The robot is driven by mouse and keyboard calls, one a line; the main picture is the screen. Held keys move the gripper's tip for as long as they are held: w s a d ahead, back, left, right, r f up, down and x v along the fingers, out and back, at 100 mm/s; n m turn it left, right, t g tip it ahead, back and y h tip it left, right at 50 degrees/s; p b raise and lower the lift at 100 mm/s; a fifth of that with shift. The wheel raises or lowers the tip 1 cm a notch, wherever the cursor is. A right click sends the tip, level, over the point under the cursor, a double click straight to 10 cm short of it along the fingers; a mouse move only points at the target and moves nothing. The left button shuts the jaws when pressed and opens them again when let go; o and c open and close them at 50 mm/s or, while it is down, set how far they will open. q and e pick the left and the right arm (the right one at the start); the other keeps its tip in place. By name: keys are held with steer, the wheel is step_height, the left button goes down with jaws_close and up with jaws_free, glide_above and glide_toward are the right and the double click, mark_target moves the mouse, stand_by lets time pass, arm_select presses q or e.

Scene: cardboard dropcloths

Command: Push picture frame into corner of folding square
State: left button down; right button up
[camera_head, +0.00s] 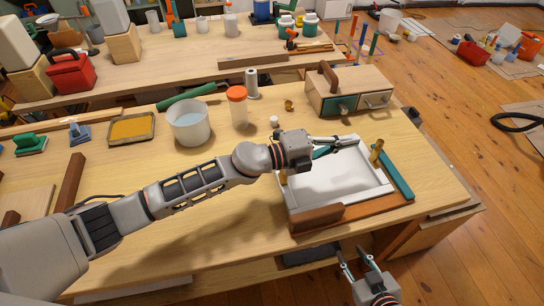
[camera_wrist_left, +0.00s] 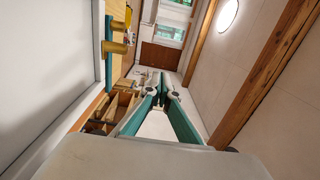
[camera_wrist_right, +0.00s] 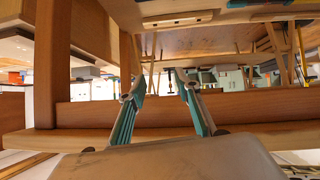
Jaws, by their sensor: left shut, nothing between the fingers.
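The white picture frame (camera_head: 362,188) lies on the workbench, its near edge close to the brown wooden bar (camera_head: 365,205) and its right edge close to the teal bar (camera_head: 395,175). These bars meet at the near right corner like the folding square; I cannot tell whether the frame touches both. My left gripper (camera_head: 350,142) is shut and empty over the frame's far edge. In the left wrist view its teal fingers (camera_wrist_left: 164,88) meet, with a pale panel at the left. My right gripper (camera_head: 352,254) is open and empty, low beyond the bench's front edge.
A brass post (camera_head: 377,151) stands by the teal bar. Behind the frame are a small drawer box (camera_head: 350,90), an orange-lidded jar (camera_head: 238,108) and a white pot (camera_head: 189,124). A wooden block (camera_head: 318,218) lies at the near left corner. The bench's left front is mostly clear.

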arm_select(q)
glide_above(281, 179)
steer(key=v, duration=0.4)
step_height(281, 179, down, 10)
steer(key=shift+r+b, duration=0.1)
steer(key=shift+b, duration=0.9)
steer(key=shift+w+d, duration=0.1)
steer(key=shift+d, duration=0.35)
steer(key=shift+p+x, duration=0.35)
steer(key=shift+x, duration=0.7)
